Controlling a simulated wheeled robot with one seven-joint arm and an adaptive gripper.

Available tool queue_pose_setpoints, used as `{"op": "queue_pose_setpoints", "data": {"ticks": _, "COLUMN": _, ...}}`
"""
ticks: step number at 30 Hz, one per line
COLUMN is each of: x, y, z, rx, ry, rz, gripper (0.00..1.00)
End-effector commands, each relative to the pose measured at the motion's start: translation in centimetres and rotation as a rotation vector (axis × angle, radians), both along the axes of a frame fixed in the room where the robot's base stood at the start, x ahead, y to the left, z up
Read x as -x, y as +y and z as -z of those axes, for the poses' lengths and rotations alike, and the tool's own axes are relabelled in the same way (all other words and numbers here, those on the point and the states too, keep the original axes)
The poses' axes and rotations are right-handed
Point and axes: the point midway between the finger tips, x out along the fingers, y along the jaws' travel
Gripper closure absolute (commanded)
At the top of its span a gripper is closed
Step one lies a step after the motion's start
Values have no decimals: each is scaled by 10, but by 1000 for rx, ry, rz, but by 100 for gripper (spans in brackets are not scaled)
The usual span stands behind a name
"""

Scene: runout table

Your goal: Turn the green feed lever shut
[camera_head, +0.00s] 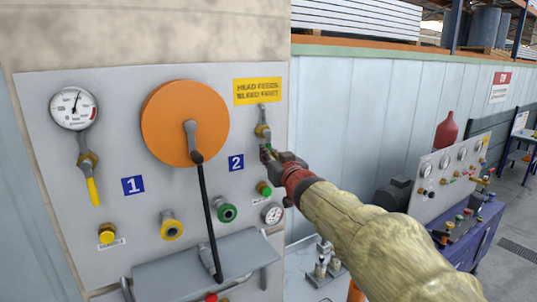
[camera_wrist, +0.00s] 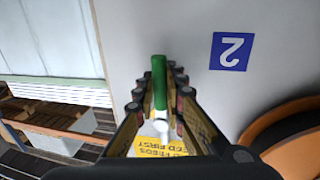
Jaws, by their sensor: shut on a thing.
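The green feed lever (camera_wrist: 159,78) lies between the two fingers of my gripper (camera_wrist: 160,88) in the wrist view. Its bare end sticks out past the fingertips, and its pale pivot (camera_wrist: 162,128) is at the sign end. In the head view my gripper (camera_head: 268,152) is at the panel's right side, just under the brass valve (camera_head: 263,131). The lever points down from this valve, along the pipe. My gripper is shut on the lever and hides most of it in the head view.
The grey panel (camera_head: 60,230) carries an orange disc (camera_head: 165,105) with a black crank, a yellow lever (camera_head: 93,190), a gauge (camera_head: 74,106) and several couplings. A yellow sign (camera_head: 258,91) is above the valve. A second bench (camera_head: 470,240) stands at right.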

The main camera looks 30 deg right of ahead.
Motion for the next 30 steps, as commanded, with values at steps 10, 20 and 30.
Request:
{"op": "queue_pose_setpoints", "data": {"ticks": 10, "x": 0, "y": 0, "z": 0, "rx": -1, "ry": 0, "rz": 0, "gripper": 100}}
{"op": "queue_pose_setpoints", "data": {"ticks": 20, "x": 0, "y": -3, "z": 1, "rx": 36, "ry": -2, "rz": 1, "gripper": 100}}
{"op": "queue_pose_setpoints", "data": {"ticks": 30, "x": -1, "y": -16, "z": 2, "rx": 253, "ry": -10, "rz": 1, "gripper": 100}}
